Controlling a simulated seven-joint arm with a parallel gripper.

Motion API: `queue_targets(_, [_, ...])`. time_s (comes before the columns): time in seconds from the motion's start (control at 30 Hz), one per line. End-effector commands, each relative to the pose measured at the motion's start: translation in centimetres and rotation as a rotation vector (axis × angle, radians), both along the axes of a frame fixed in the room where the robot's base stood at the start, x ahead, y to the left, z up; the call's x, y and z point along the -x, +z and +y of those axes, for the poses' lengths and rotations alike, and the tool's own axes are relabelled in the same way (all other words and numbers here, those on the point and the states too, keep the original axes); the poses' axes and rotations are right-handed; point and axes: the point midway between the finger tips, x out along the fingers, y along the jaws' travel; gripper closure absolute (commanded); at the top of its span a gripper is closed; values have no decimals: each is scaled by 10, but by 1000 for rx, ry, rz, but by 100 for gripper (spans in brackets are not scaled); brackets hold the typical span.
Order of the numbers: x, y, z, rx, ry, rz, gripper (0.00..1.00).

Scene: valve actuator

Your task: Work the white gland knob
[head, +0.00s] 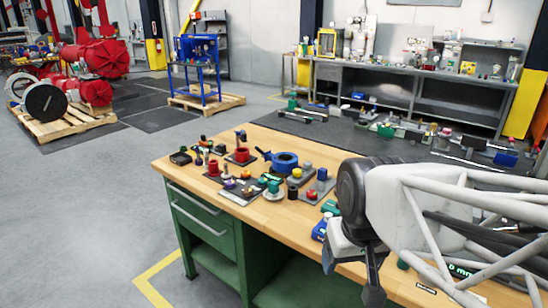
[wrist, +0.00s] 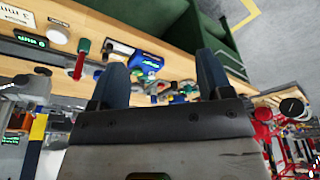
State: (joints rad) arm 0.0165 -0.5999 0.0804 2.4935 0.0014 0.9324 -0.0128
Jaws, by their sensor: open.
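My gripper (head: 352,278) hangs over the front edge of the workbench at the right of the head view. Its two dark fingers are apart with nothing between them. They also show in the wrist view (wrist: 162,62), well apart. I cannot surely pick out the white gland knob. A small white disc (head: 272,196) lies under a green part on the wooden bench top (head: 240,214), left of my gripper and apart from it. A round white piece (wrist: 57,37) shows at the upper left of the wrist view; I cannot tell what it is.
A blue-ringed fitting (head: 285,162), a red part on a plate (head: 240,155) and several small fittings crowd the bench's middle. Green drawers (head: 208,232) stand below.

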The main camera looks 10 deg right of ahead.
Motion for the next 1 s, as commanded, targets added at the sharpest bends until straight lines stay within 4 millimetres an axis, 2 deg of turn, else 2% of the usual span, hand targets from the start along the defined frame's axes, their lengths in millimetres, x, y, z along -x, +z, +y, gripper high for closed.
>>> queue_targets(0.3, [25, -10, 1, 4, -16, 3, 28])
queue_targets(0.77, [-18, 6, -1, -4, 33, 8, 28])
queue_targets(1.0, [-59, 19, -4, -12, 81, 10, 28])
